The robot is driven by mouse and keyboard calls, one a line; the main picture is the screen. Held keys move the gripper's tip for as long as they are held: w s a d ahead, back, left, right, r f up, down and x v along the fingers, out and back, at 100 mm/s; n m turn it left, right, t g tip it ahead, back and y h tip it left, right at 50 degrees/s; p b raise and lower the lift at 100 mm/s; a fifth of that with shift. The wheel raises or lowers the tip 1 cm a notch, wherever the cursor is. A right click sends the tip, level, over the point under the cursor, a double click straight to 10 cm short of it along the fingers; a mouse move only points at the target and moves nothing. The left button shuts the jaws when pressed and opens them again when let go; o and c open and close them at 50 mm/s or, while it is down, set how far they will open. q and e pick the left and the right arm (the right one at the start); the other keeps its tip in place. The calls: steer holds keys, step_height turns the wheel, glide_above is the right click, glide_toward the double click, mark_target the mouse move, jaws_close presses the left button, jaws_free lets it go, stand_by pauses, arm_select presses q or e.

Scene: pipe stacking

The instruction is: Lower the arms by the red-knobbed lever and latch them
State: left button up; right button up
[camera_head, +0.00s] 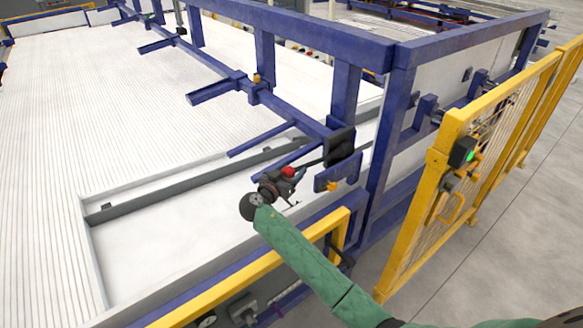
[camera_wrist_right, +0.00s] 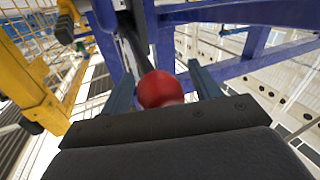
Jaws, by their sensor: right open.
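The red knob (camera_head: 288,171) sits at the end of a dark lever (camera_head: 315,161) that runs to a black block (camera_head: 341,146) on the blue frame. My right gripper (camera_head: 283,183) is at the knob. In the right wrist view the red knob (camera_wrist_right: 160,89) lies between the two open fingers (camera_wrist_right: 161,72), with a gap visible on each side. Blue arms (camera_head: 211,91) stick out from a long blue beam (camera_head: 290,115) above the white pipe layer. A blue bracket with an orange piece (camera_head: 331,186) is below the block; I cannot tell if it is the latch. My left gripper is not in view.
A yellow rail (camera_head: 250,275) runs along the near edge, below my right arm. A yellow mesh gate (camera_head: 455,180) with a green-lit box stands at the right. A blue post (camera_head: 388,150) rises beside the lever. Grey floor (camera_head: 500,240) lies open beyond the gate.

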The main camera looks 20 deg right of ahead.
steer(key=shift+w+d, duration=0.2)
steer(key=shift+d, duration=0.05)
